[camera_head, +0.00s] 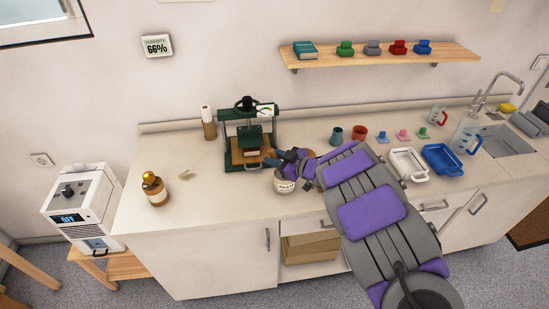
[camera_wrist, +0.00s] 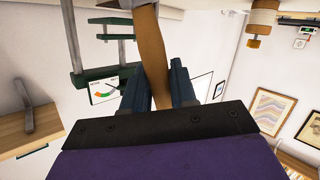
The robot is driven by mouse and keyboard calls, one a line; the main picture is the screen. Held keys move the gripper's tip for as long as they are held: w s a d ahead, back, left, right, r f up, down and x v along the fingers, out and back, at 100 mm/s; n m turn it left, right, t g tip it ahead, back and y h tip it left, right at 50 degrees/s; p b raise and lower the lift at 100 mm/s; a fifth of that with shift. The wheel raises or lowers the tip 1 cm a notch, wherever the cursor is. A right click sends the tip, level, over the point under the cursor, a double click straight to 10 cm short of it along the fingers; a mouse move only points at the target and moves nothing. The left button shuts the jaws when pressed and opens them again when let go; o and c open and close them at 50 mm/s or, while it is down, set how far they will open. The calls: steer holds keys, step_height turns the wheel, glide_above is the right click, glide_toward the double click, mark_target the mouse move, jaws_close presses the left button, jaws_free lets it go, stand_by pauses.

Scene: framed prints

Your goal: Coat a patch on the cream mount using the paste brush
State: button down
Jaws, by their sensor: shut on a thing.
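My gripper (camera_head: 280,158) is above the counter, close to a white jar labelled "PASTE" (camera_head: 285,186). In the wrist view, my gripper (camera_wrist: 156,85) is shut on a brown wooden handle, which I take to be the paste brush (camera_wrist: 152,45). The handle passes between the two dark blue fingers. The brush's bristle end is hard to make out, and I cannot tell whether it is inside the jar. A small flat beige piece (camera_head: 185,174) lies on the counter at left. I cannot pick out the cream mount for certain.
A green press (camera_head: 249,135) stands just behind my gripper. A brown bottle (camera_head: 154,189) stands at the counter's left end. A white tray (camera_head: 409,163) and a blue tray (camera_head: 449,160) lie at right. The counter between bottle and press is mostly clear.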

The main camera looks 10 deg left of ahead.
steer(key=shift+r, duration=0.1)
steer(key=shift+r+p, duration=3.2)
steer(key=shift+r, duration=0.2)
